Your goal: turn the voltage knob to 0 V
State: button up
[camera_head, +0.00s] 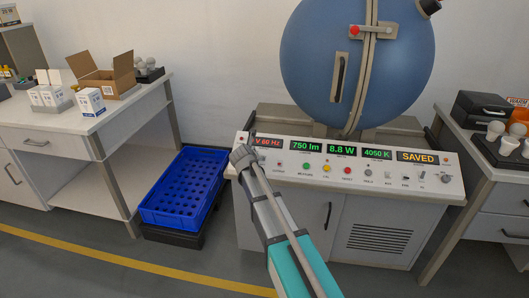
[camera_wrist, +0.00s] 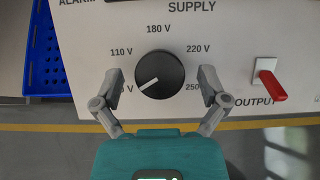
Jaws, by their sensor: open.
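The black voltage knob (camera_wrist: 160,75) is on the white supply panel (camera_wrist: 220,110) in the wrist view. Its white pointer line slants to the lower left, toward a label of which only "V" shows beside the left finger. The labels 110 V, 180 V, 220 V and 250 run around it. My gripper (camera_wrist: 160,92) is open, with one finger left and one right of the knob, both apart from it in the picture. In the head view my gripper (camera_head: 242,156) is at the panel's left end and hides the knob.
A red OUTPUT switch (camera_wrist: 270,84) sticks out right of the knob. The panel's displays read 750 lm, 8.8 W, 4050 K and SAVED; the leftmost is partly hidden, showing "V 60 Hz".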

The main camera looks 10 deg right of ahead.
jog(key=shift+m, duration=0.4)
